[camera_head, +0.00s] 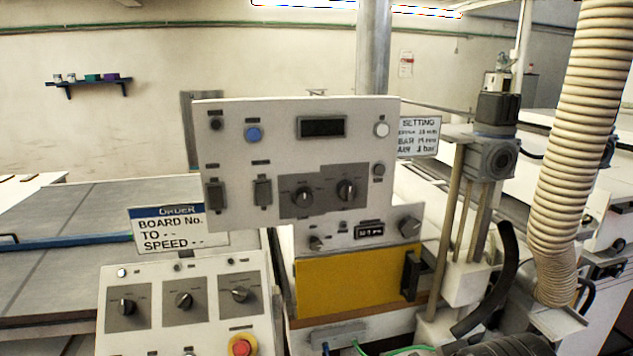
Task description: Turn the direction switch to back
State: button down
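Several black rotary knobs show, and their labels are too small to read, so I cannot tell which is the direction switch. The upright white panel (290,150) has a left knob (304,196) and a right knob (346,190) on grey plates. The lower left panel (150,340) has a left knob (126,307), a middle knob (184,300) and a right knob (240,294). A box below the upright panel carries a small knob (316,243) and a larger knob (409,226). I do not see my gripper.
A red emergency button (241,347) sits on the lower left panel. A yellow cover (345,288) is below the box. A ribbed hose (575,140) and a black curved hose (490,280) stand at the right. An order sign (180,230) is at the left.

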aim_at(183, 301)
jog(key=u, duration=1.3)
